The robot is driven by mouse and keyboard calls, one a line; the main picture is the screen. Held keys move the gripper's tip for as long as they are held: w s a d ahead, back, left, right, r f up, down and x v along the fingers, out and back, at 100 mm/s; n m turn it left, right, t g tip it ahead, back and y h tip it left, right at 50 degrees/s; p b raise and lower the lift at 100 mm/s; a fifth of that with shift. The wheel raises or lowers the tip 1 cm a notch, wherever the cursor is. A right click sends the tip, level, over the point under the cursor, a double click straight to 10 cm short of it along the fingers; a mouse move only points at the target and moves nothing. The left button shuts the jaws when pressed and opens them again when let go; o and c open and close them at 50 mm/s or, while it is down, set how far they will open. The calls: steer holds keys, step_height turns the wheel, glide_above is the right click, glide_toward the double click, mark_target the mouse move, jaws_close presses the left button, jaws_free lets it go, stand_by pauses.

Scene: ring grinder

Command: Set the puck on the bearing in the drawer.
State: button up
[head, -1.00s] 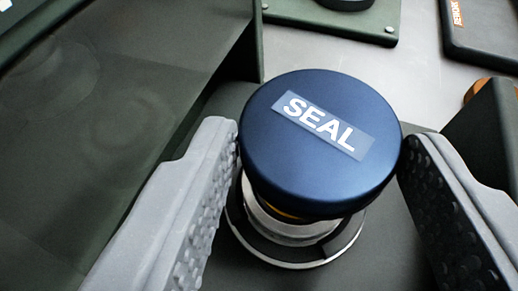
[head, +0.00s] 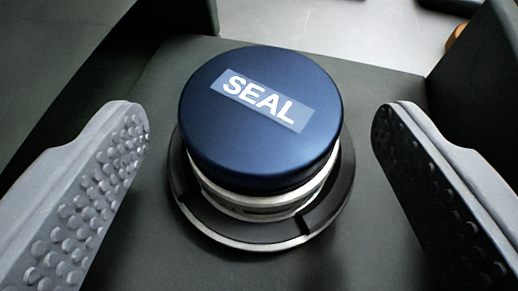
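The blue puck (head: 262,150), labelled SEAL, sits on top of the bearing (head: 245,212) in the head view. The bearing shows as silver rings beneath the puck, with a dark, metal-edged ring around its base. It stands on the dark drawer floor (head: 390,250). My gripper (head: 262,118) is open, with one studded grey finger on each side of the puck and a clear gap to both. The puck's underside and its contact with the bearing are hidden.
A dark drawer wall (head: 478,75) rises at the right, close behind the right finger. Another dark wall (head: 110,65) runs along the left. A pale surface (head: 330,25) lies beyond the drawer's far edge. A small orange-brown thing shows at the upper right.

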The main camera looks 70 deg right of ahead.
steer(key=shift+r, duration=0.1)
steer(key=v, duration=1.2)
steer(key=shift+b, duration=0.45)
